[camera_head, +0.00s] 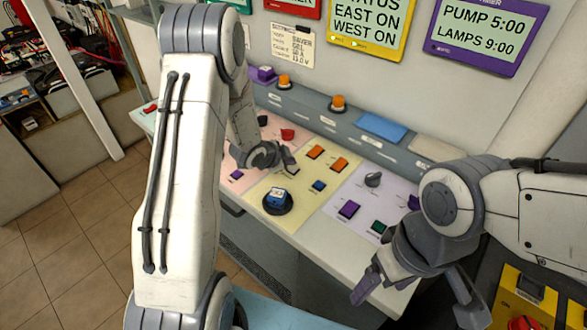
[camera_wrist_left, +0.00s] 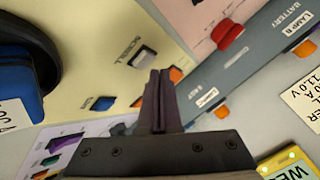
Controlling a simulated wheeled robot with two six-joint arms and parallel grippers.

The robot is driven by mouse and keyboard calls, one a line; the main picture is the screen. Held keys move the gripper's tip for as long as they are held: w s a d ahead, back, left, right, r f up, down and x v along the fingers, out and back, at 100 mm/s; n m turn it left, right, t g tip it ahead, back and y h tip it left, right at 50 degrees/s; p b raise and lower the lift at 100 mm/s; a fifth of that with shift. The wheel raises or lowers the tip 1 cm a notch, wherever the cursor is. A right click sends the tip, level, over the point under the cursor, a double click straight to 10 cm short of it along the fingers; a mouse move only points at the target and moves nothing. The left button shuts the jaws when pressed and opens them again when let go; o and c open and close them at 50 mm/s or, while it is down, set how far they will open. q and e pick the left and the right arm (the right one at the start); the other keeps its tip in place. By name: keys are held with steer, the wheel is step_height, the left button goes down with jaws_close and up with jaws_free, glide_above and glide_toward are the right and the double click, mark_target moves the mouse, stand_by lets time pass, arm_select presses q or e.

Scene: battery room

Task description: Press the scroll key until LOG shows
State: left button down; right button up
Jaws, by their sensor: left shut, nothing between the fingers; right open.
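The yellow-framed display (camera_head: 372,22) reads "STATUS", "EAST ON", "WEST ON"; its top is cut off. On the yellow panel (camera_head: 287,225) below are orange keys (camera_head: 315,152), a blue key (camera_head: 319,185) and a round black knob with a blue top (camera_head: 277,201). My left gripper (camera_head: 288,168) is shut and empty, low over this panel. In the left wrist view a pale grey key (camera_wrist_left: 143,57) with a blurred label lies just beyond its fingertips (camera_wrist_left: 160,74); I cannot tell whether they touch. My right gripper (camera_head: 418,292) is open and empty at the front right.
A purple-framed display (camera_head: 487,32) reads "PUMP 5:00", "LAMPS 9:00". A lilac panel (camera_head: 345,200) with purple and green keys lies right of the yellow one, a pink panel left. A grey ledge (camera_head: 310,103) with orange buttons runs behind. A yellow box (camera_head: 527,297) stands lower right.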

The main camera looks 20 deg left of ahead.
mark_target(290, 170)
stand_by(0.5)
arm_select(q)
steer(key=shift+f+b, duration=0.45)
steer(key=shift+f+b, duration=0.45)
stand_by(0.5)
steer(key=shift+r, duration=0.1)
steer(key=shift+r+p, duration=0.7)
steer(key=shift+r, duration=0.1)
step_height(290, 170, up, 5)
steer(key=p, duration=0.4)
steer(key=shift+r, duration=0.1)
